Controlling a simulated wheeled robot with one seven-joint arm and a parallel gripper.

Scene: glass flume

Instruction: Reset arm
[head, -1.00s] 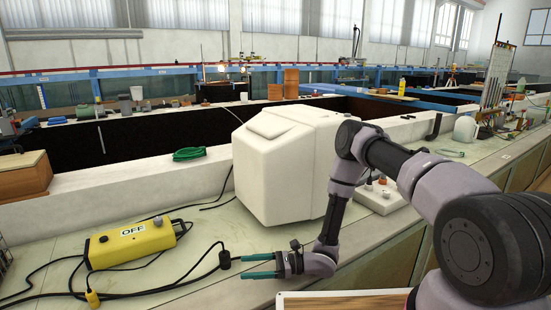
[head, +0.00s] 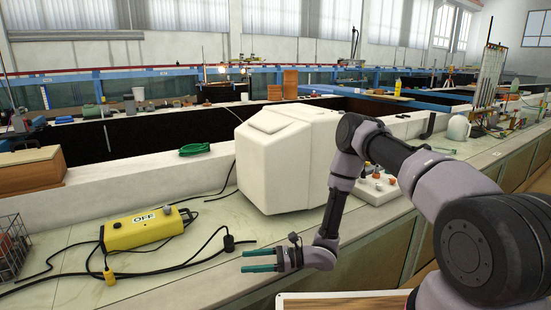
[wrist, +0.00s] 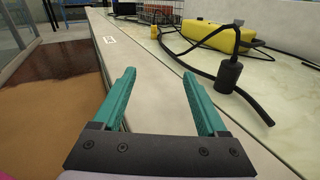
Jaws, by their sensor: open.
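My gripper (head: 260,261) is at the front edge of the bench in the head view, with its two teal fingers pointing left. In the wrist view my gripper (wrist: 158,92) shows both fingers apart with nothing between them. The bench edge runs beneath and ahead of the fingers. My arm is bent, coming in from the right and down past the white box-shaped machine. A black cable with a black connector (wrist: 229,74) lies on the bench just right of the fingers in the wrist view.
The white machine (head: 283,160) stands on the bench behind my forearm. A yellow control box (head: 143,228) marked OFF lies left with cables around it. A wire basket (head: 12,250) is at the far left. A wood-topped board (head: 340,301) is at the bottom. Brown floor (wrist: 50,95) lies left of the bench.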

